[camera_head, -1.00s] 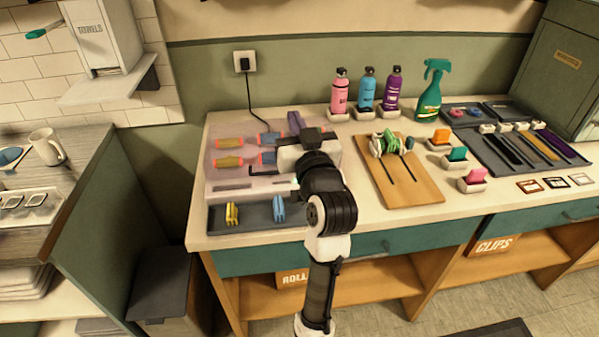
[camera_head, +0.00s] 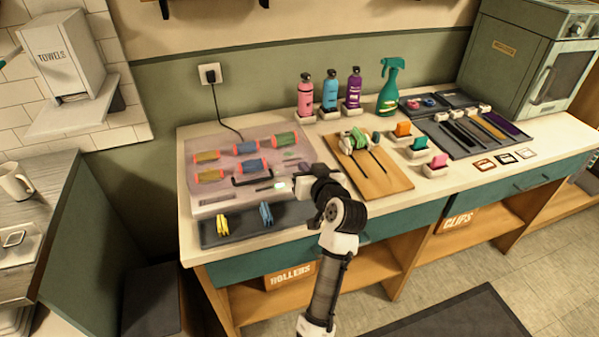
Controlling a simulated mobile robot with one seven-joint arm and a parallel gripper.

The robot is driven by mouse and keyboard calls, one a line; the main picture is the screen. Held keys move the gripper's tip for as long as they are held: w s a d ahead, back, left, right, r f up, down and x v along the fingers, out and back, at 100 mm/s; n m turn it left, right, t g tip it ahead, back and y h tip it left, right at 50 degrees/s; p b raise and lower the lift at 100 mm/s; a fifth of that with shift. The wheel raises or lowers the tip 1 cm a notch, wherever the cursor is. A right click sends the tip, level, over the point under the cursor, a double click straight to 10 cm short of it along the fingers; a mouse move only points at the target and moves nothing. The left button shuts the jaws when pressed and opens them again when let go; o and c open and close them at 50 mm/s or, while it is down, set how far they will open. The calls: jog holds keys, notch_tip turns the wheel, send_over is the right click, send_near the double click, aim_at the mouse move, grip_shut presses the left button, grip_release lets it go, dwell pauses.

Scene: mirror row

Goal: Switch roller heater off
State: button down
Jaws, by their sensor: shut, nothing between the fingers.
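The roller heater (camera_head: 207,198) is a pinkish, see-through box on the left of the counter. Several rollers with coloured middles and pinkish-orange ends lie in it, and a dark bar handle shows near its front. A small pale strip with a greenish-white end (camera_head: 277,187) shows at its front right, right beside my gripper; I cannot tell if this is the switch. My gripper (camera_head: 290,186) is at the heater's front right edge, shut and empty. Its fingertips are small and partly hidden by my wrist, and I cannot tell whether they touch the heater.
A dark tray (camera_head: 240,228) with yellow and blue clips lies in front of the heater. A cord runs from the heater to a wall socket (camera_head: 210,74). A wooden board (camera_head: 385,180) with a corded white item lies to the right. Bottles (camera_head: 330,92) stand behind.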

jog(key=shift+p+x, duration=0.3)
jog(key=shift+x, duration=0.8)
jog(key=f, duration=0.1)
jog(key=f+p, duration=0.1)
jog(key=f, duration=0.1)
jog(key=shift+a, duration=0.4)
jog(key=shift+f, duration=0.55)
jog(key=shift+w+f, duration=0.1)
